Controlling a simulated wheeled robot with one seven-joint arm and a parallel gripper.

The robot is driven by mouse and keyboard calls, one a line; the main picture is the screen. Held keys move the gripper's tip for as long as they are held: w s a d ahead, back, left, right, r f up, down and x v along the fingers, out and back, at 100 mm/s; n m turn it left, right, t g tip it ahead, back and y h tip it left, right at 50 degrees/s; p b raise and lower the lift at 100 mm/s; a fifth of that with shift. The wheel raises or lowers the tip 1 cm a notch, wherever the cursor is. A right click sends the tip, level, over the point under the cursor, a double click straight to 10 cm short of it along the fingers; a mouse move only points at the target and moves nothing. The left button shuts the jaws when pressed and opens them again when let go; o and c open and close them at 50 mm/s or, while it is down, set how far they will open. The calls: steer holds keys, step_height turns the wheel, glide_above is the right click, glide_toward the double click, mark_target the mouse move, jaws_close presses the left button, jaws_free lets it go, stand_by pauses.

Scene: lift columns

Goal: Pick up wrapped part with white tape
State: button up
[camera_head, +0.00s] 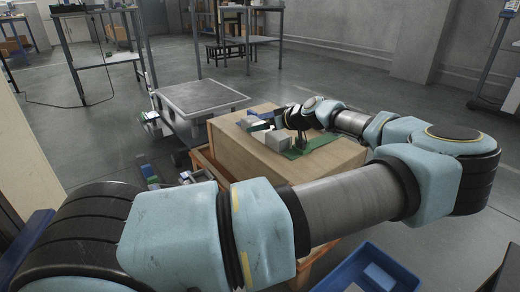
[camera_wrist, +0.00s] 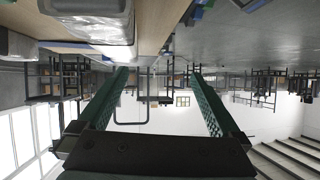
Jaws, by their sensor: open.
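A whitish block-like part (camera_head: 278,141) sits on the light wooden work top (camera_head: 240,147), next to a green mat (camera_head: 322,139). More small grey and blue items lie just behind it, partly hidden by my arm. In the wrist view, which looks upside down, a shiny wrapped part (camera_wrist: 15,45) and another wrapped part (camera_wrist: 88,7) are cut off at the upper left. I cannot tell which one has white tape. My gripper (camera_wrist: 158,76) is open, with nothing between its green fingers. In the head view it is above the work top, close to the parts.
A grey-topped cart (camera_head: 200,96) stands behind the work top. A blue bin (camera_head: 375,270) with items is at the lower right, and small parts (camera_head: 150,176) lie at the left of the work top. Open floor extends behind.

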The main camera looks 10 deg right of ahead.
mark_target(280, 136)
steer(key=shift+m+t+h, duration=0.3)
steer(key=shift+t+h, duration=0.2)
steer(key=shift+t, duration=0.3)
steer(key=d, duration=0.3)
steer(key=d+b, duration=0.1)
steer(key=d, duration=0.1)
steer(key=shift+s+d+f, duration=0.1)
steer(key=shift+d+f, duration=0.1)
steer(key=shift+f, duration=0.2)
steer(key=shift+w+d+b, duration=0.2)
steer(key=shift+d+b, duration=0.1)
steer(key=b+x, duration=0.1)
steer(key=x, duration=0.4)
steer(key=shift+d+b, duration=0.1)
steer(key=shift+b, duration=0.2)
steer(key=b+x, duration=0.2)
steer(key=x, duration=0.2)
steer(key=shift+w+f+b, duration=0.15)
steer(key=shift+w+b, duration=0.1)
steer(key=shift+b, duration=0.1)
steer(key=shift+w, duration=0.4)
steer(key=shift+c, duration=0.4)
jaws_close()
